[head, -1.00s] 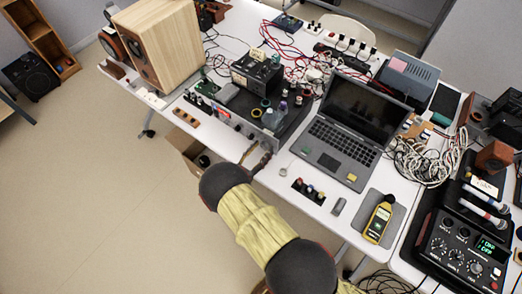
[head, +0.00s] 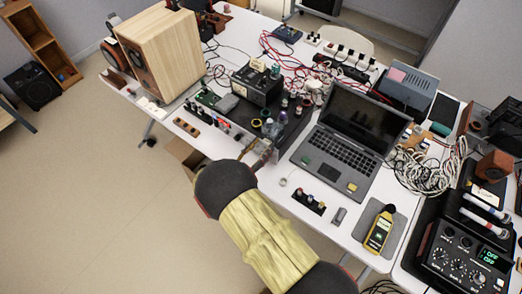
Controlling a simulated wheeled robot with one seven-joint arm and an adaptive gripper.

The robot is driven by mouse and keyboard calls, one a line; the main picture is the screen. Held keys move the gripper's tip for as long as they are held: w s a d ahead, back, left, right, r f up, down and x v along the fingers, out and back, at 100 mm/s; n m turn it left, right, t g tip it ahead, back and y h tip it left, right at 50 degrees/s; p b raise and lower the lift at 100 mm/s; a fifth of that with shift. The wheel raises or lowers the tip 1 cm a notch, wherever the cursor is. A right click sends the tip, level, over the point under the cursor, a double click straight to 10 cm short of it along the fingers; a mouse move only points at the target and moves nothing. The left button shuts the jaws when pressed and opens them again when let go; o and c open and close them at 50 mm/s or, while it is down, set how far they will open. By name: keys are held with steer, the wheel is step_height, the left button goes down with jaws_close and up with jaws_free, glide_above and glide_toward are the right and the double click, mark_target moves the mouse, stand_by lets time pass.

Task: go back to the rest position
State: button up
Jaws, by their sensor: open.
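My gripper (head: 262,160) is at the near edge of the white table (head: 232,145), at the end of my yellow-sleeved arm. It is small in view and partly hidden by my dark wrist joint. Its fingers appear apart, with nothing clearly seen between them. It is just left of the open laptop (head: 345,135) and close to small bottles (head: 272,127) behind it. I cannot tell whether it touches any of them.
A wooden speaker (head: 160,55) stands at the table's left end. A yellow meter (head: 379,230) lies on a grey pad, right of several knobs (head: 308,200). A mixer (head: 462,255) with microphones is at the right. An open cardboard box (head: 184,153) is below the table. Floor at left is clear.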

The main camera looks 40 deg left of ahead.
stand_by(0.6)
steer(key=s+d+f+m+g+h, duration=0.2)
steer(key=d+m+g+h, duration=0.15)
steer(key=d, duration=0.45)
steer(key=s+d+f+m+g+h, duration=0.2)
steer(key=d+m+h, duration=0.15)
steer(key=d, duration=0.35)
steer(key=s+d+r+m+g+y, duration=0.2)
steer(key=s+d+r+m, duration=0.1)
steer(key=d+r+m, duration=0.7)
steer(key=s+d+r+m+g+y+b, duration=0.1)
steer(key=s+d+r+m+g+y, duration=0.1)
steer(key=d+r+m, duration=0.8)
steer(key=s+d+r+m+g+y, duration=0.3)
steer(key=s+d+r+m, duration=0.2)
steer(key=d+r+m, duration=0.5)
steer(key=d+r, duration=0.5)
steer(key=d, duration=0.3)
steer(key=shift+m+b, duration=0.3)
steer(key=shift+b, duration=0.05)
